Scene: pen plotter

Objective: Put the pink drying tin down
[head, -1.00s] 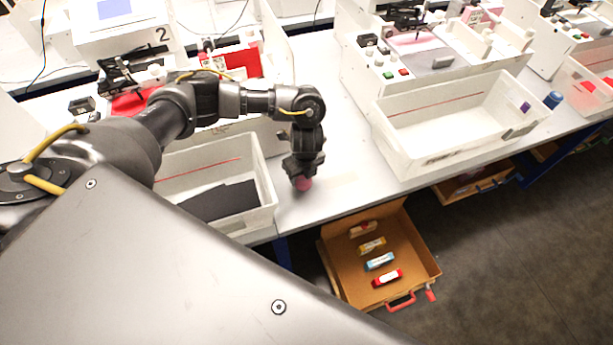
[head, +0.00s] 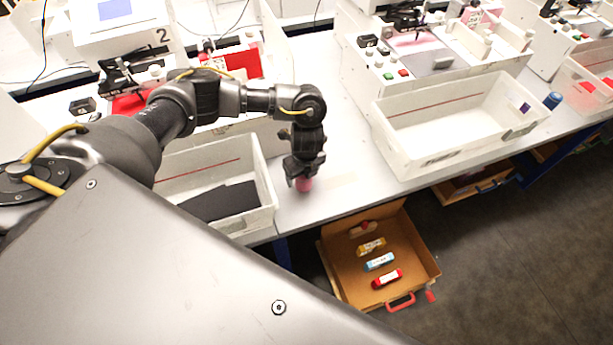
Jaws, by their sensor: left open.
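The pink drying tin (head: 304,185) stands on the white table, in the gap between two white bins. My left gripper (head: 303,178) points down right over it and is open, with its fingers around or just above the tin's top. The tin's upper part is hidden by the fingers. I cannot tell whether a finger still touches it. My right gripper is not in view.
A white bin with dark sheets (head: 268,205) stands left of the tin, and an empty white bin (head: 400,165) stands to the right. Plotter machines (head: 440,70) stand behind.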

